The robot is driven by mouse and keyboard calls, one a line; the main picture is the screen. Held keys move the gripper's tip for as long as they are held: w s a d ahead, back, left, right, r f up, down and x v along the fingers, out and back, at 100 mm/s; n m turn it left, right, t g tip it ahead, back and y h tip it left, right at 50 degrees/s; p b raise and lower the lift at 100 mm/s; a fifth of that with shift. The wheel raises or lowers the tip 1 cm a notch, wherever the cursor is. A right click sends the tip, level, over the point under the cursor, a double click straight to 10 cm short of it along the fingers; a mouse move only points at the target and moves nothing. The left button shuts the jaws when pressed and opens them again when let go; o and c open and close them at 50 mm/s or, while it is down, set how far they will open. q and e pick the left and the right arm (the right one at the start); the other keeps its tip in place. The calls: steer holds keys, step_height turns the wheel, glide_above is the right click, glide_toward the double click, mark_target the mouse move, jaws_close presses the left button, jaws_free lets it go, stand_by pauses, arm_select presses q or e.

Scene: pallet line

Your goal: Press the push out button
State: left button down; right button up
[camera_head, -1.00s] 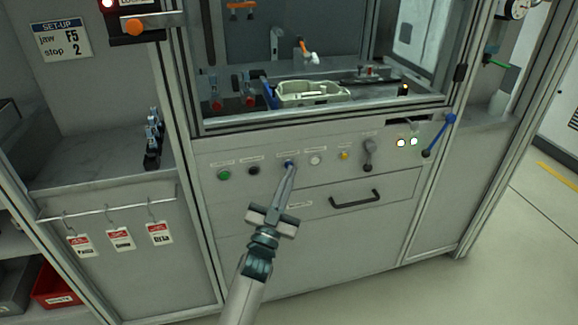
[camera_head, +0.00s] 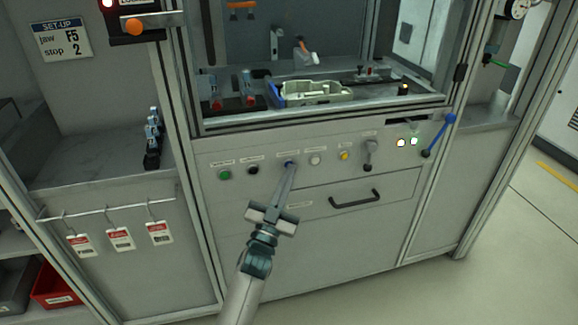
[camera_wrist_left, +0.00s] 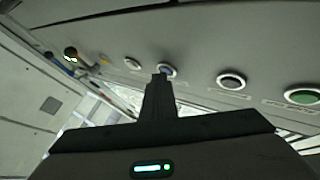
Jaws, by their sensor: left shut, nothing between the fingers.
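A row of round buttons runs along the grey machine front panel. In the wrist view the fingertips (camera_wrist_left: 161,74) overlap the button's left and lower edge. I cannot tell if they touch it or how far it is pressed. The labels above the buttons are too small to read. My right gripper is not in view.
A green button (camera_head: 224,174) and a black button (camera_head: 253,170) sit to the left. A white button (camera_head: 315,160), a yellow button (camera_head: 344,155) and a lever (camera_head: 369,154) sit to the right. A drawer handle (camera_head: 355,199) juts out below. A pale tray (camera_head: 318,91) lies behind the window.

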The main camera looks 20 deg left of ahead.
arm_select(q)
steer(key=shift+s, duration=0.1)
stand_by(0.4)
steer(key=shift+s+d+p, duration=0.4)
steer(key=shift+s+d, duration=0.05)
steer(key=shift+s, duration=0.1)
steer(key=s+d, duration=0.1)
steer(key=s+d+p, duration=0.1)
steer(key=s, duration=0.2)
steer(key=shift+s+d+p, duration=0.1)
steer(key=shift+d+p, duration=0.2)
steer(key=shift+d, duration=0.1)
stand_by(0.3)
stand_by(0.5)
